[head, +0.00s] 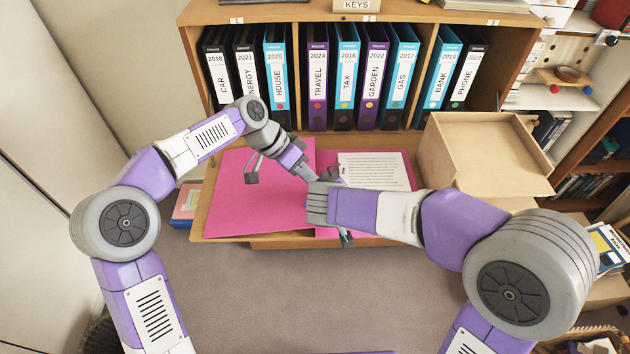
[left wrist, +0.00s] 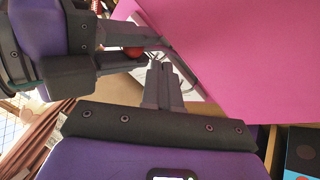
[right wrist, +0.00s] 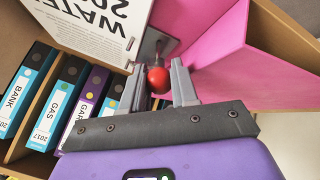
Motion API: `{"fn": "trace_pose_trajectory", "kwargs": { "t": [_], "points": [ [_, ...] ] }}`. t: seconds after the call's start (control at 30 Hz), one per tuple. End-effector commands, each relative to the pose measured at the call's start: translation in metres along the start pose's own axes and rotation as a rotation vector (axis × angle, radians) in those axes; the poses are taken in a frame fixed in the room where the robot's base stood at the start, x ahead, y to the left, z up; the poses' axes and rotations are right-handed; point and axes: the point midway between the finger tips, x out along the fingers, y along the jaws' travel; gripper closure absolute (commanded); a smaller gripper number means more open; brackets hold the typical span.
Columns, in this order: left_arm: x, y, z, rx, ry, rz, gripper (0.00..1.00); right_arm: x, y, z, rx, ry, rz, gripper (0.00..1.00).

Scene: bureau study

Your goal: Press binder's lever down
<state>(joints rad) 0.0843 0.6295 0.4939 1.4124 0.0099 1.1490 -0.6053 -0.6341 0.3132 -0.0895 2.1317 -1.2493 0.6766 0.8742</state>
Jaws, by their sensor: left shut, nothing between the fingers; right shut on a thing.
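The open pink binder (head: 250,195) lies on the desk board in the head view, its inside also showing in the right wrist view (right wrist: 205,30). A white printed sheet (head: 375,168) lies on its right part. The lever's red knob (right wrist: 158,79) sits between the fingers of my right gripper (right wrist: 159,66), which is shut on it. The knob also shows in the left wrist view (left wrist: 133,52). My left gripper (left wrist: 161,68) is shut and empty, close beside the knob and the right gripper. In the head view, my arms hide the lever.
A shelf holds a row of upright labelled binders (head: 317,85) behind the desk board. An empty wooden box (head: 485,150) stands right of the pink binder. A pink and blue stack (head: 186,203) lies left of the board. Open floor (head: 300,300) lies in front.

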Motion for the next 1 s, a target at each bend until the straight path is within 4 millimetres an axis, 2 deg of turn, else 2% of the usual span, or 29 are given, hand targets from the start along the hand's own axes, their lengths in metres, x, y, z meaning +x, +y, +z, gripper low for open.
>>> {"fn": "trace_pose_trajectory", "kwargs": {
  "t": [0.2,0.63,1.0],
  "points": [
    [0.012,0.017,0.001,-0.001,0.000,0.000,1.00,0.000,0.000,0.000,0.000,0.000,0.000,1.00],
    [0.014,0.020,0.002,-0.002,0.000,0.000,1.00,0.000,0.000,0.000,0.000,0.001,0.000,1.00],
    [0.025,0.030,0.009,-0.002,-0.009,0.007,1.00,0.000,0.001,-0.001,0.002,0.003,0.001,1.00]
  ]
}}
